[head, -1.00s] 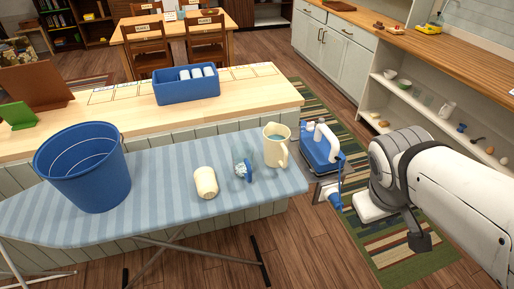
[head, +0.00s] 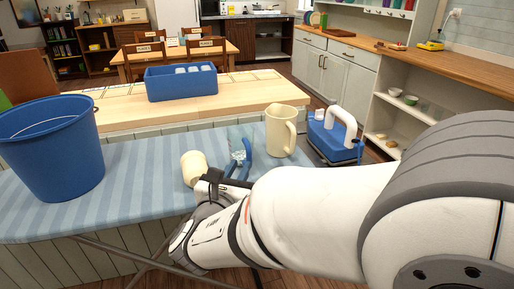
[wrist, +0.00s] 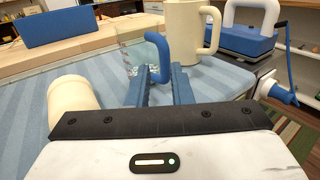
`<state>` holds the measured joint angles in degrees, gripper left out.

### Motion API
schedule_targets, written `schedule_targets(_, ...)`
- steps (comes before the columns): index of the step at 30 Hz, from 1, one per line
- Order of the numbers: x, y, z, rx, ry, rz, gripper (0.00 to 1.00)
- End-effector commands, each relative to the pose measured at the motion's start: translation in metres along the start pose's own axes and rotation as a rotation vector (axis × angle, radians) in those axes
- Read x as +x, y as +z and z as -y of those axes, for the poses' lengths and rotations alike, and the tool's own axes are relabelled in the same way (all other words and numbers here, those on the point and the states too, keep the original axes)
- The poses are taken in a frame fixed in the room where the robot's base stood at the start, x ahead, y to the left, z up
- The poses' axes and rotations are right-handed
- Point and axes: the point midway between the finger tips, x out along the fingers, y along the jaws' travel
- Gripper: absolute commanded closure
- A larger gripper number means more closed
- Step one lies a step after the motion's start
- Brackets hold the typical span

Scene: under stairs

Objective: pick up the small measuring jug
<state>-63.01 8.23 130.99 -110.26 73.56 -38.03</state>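The small measuring jug (head: 235,145) is clear, with red markings and a blue handle. It stands on the striped ironing board (head: 130,165), between a cream cup (head: 192,168) and a larger cream jug (head: 281,131). In the wrist view the clear jug (wrist: 131,58) is just beyond my fingertips, its blue handle (wrist: 162,54) toward me. My gripper (wrist: 161,72) is open, its two blue fingers apart with the handle's lower end in line with the gap. I cannot tell whether they touch it. My arm hides part of the board in the head view.
The cream cup (wrist: 70,92) lies close to my gripper's left in the wrist view. The large cream jug (wrist: 188,32) stands close behind on the right. A blue and white iron (head: 333,137) is farther right. A blue bucket (head: 50,155) stands at the left.

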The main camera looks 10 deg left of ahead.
Motion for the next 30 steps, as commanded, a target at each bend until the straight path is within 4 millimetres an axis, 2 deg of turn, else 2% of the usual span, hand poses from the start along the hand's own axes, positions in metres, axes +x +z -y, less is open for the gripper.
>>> schedule_targets(12,0.057,-0.006,0.006,0.003,-0.007,-0.002,0.80)
schedule_targets(15,0.065,-0.005,0.005,0.004,-0.005,-0.002,0.80)
schedule_targets(23,0.067,-0.004,0.005,0.004,-0.003,-0.002,0.80)
schedule_targets(30,0.066,-0.004,0.005,0.004,-0.003,-0.002,1.00)
